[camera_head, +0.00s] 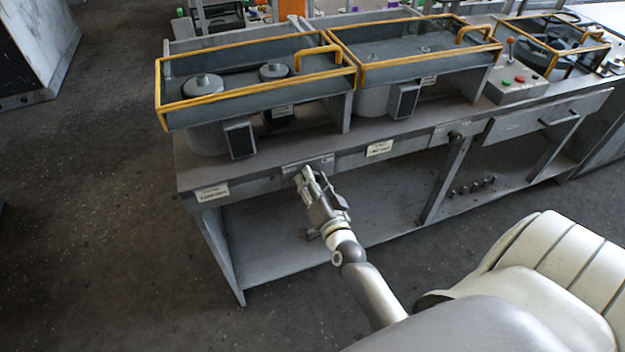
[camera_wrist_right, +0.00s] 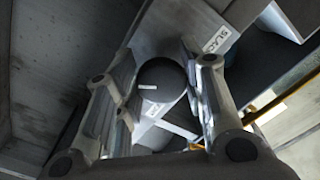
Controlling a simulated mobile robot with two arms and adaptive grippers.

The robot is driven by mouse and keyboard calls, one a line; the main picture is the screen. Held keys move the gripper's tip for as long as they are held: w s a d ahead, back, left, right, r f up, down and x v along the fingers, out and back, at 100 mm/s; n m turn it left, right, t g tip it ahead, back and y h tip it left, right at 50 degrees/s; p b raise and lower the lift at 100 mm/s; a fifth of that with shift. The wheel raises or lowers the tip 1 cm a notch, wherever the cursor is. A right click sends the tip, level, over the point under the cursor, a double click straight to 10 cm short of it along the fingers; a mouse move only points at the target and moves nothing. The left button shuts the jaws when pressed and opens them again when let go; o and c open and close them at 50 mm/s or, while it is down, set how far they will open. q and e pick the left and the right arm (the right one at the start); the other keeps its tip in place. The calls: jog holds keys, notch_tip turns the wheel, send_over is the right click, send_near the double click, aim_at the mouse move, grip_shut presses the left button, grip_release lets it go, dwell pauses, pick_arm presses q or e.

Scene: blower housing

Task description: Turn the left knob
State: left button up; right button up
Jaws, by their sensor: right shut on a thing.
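The left knob (camera_wrist_right: 162,80) is a round black knob with a short white mark, seen between my fingers in the right wrist view. In that view the mark lies left of the knob's middle. My right gripper (camera_head: 308,173) is at the front panel of the grey bench, with its fingers closed on both sides of the knob; it also shows in the wrist view (camera_wrist_right: 165,66). In the head view the gripper hides this knob. Another dark knob (camera_head: 453,136) sits farther right on the same panel. My left gripper is not in view.
Two yellow-railed glass covers (camera_head: 258,92) (camera_head: 410,55) stand on the bench (camera_head: 258,268). A control box (camera_head: 516,86) with a red-topped lever and buttons is at the right. Small fittings lie on the lower shelf. The floor in front is clear.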

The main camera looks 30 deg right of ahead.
jog(key=shift+r+m, duration=0.1)
jog(key=shift+m, duration=1.8)
jog(key=o, duration=1)
jog(key=v, duration=1.2)
